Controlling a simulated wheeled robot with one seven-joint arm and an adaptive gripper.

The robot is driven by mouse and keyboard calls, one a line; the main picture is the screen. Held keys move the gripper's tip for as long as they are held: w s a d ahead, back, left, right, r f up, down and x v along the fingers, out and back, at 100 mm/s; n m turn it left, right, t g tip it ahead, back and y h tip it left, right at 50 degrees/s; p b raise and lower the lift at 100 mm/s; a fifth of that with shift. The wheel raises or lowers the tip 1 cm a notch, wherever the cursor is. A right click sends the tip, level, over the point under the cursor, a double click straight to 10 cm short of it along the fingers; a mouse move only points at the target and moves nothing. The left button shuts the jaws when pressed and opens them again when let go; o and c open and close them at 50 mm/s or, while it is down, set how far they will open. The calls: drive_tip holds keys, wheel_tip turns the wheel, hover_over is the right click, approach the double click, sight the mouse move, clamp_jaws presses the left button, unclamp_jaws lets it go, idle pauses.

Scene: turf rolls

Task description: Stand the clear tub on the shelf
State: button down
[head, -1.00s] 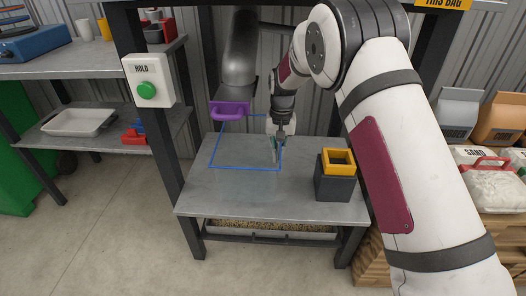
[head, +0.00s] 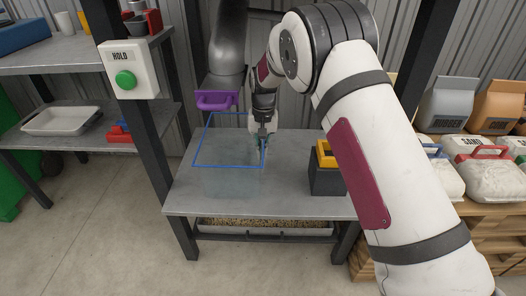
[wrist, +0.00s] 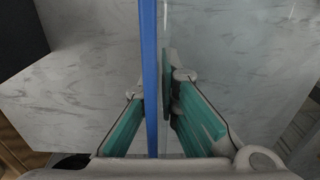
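The clear tub (head: 225,185) has see-through walls and a blue rim. In the head view it is at the left of the grey metal table, open side up. My gripper (head: 263,141) is at the tub's right side, pointing down. In the wrist view the blue rim (wrist: 149,80) runs between the teal finger pads of my gripper (wrist: 156,100), which are close in on both sides of the tub's wall. My gripper looks shut on that wall. The tub's base is hard to see through the clear walls, so I cannot tell whether it touches the table.
A dark box with a yellow top (head: 326,156) stands to the right. A green-buttoned HOLD box (head: 125,72) is on the left post. The left lower shelf (head: 88,142) bears a white tray (head: 62,121).

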drive_tip(key=shift+f, duration=0.15)
drive_tip(key=c, duration=1.8)
unclamp_jaws()
wheel_tip(320, 180, up, 8)
drive_tip(key=p, duration=0.2)
drive_tip(key=shift+p, duration=0.35)
drive_tip(key=shift+s+d+f, duration=0.1)
drive_tip(key=shift+d+f, duration=0.05)
drive_tip(key=shift+s+f+g, duration=0.4)
drive_tip(key=shift+f, duration=0.15)
